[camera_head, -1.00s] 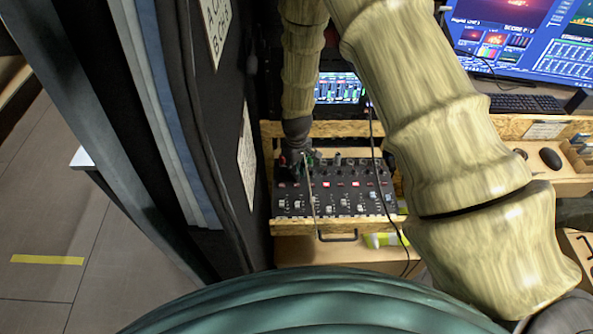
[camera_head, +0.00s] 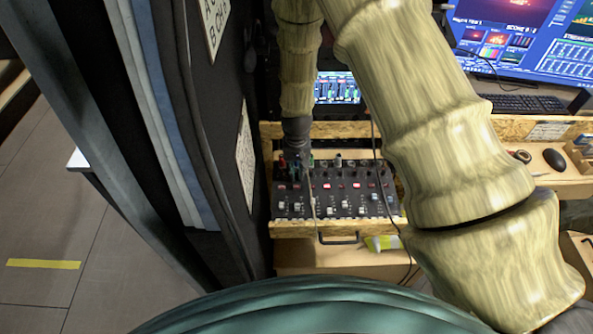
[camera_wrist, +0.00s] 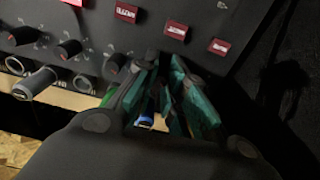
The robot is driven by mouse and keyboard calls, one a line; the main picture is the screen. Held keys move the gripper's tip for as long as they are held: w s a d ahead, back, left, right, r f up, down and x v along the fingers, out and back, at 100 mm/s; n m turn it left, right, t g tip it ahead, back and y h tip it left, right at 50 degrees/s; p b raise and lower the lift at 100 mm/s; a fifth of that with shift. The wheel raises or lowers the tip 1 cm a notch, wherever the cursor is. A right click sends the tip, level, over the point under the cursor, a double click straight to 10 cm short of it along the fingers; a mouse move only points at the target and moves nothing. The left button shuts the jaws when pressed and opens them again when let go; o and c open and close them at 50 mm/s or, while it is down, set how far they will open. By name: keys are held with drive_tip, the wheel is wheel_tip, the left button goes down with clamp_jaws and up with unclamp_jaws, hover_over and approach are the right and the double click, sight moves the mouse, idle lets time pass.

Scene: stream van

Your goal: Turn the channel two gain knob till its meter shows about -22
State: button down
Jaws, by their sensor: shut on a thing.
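The black mixer (camera_head: 345,190) sits in a wooden tray below the meter screen (camera_head: 337,88). The screen shows green bars, too small to read a value. My gripper (camera_head: 300,165) points down at the mixer's upper left in the head view. In the wrist view my gripper (camera_wrist: 158,68) has its green-padded fingers close together, shut on a small dark knob (camera_wrist: 149,56) at the knob row. The fingers cover most of this knob, and its channel label cannot be read.
A dark wall panel (camera_head: 215,150) with paper sheets stands close on the left. Cables run over the mixer's front. A keyboard (camera_head: 527,104), a mouse (camera_head: 554,159) and a large monitor (camera_head: 525,40) are at right. A handle (camera_head: 338,238) is on the tray front.

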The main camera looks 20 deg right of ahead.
sight(297, 171)
idle(0.4)
drive_tip(key=c, duration=1.7)
unclamp_jaws()
drive_tip(key=shift+r, duration=0.1)
wheel_tip(297, 171, up, 12)
